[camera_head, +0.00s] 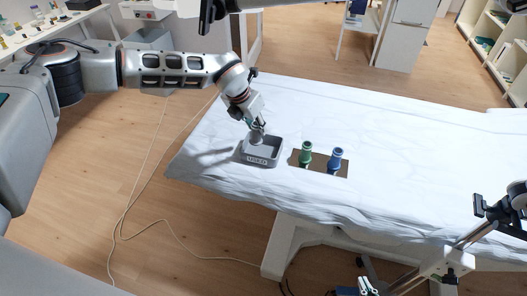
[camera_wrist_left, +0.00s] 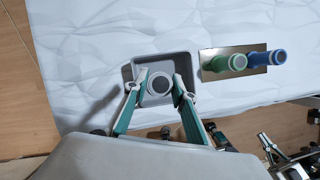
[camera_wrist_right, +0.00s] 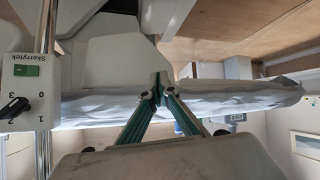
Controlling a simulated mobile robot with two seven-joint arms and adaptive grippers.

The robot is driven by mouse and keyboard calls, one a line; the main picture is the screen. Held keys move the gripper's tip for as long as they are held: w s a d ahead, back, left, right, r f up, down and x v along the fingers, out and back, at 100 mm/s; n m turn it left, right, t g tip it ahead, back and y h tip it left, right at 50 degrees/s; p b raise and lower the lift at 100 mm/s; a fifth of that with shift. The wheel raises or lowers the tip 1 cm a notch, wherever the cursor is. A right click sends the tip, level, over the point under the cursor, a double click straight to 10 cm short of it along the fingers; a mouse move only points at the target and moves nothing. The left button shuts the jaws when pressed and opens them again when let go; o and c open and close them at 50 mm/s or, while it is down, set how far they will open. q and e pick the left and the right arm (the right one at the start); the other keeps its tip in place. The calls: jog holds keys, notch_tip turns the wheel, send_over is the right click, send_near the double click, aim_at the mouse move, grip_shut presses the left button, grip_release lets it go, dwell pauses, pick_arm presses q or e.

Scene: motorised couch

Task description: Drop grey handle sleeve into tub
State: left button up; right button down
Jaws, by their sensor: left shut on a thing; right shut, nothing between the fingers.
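My left gripper (camera_head: 257,124) is shut on the grey handle sleeve (camera_head: 257,138), which it holds upright over the grey tub (camera_head: 263,160). The tub stands on the white-covered couch. In the left wrist view the sleeve (camera_wrist_left: 158,85) shows end-on between the fingertips (camera_wrist_left: 159,80), within the outline of the tub (camera_wrist_left: 183,58). I cannot tell whether the sleeve's lower end touches the tub's floor. My right gripper (camera_wrist_right: 160,86) is shut and empty in the right wrist view, well away from the tub.
A green sleeve (camera_head: 306,153) and a blue sleeve (camera_head: 335,160) stand on a brown plate (camera_head: 320,171) to the right of the tub. The white couch (camera_head: 420,165) is clear farther right. A control box (camera_wrist_right: 22,92) shows at left in the right wrist view.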

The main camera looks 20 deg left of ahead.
pick_arm(q)
jog(key=shift+f+b, duration=1)
jog(key=shift+f, duration=1)
jog(key=o, duration=1.2)
jog(key=shift+c, duration=0.2)
jog(key=shift+r, duration=0.1)
jog(key=v, duration=1.2)
jog(key=shift+w, duration=0.1)
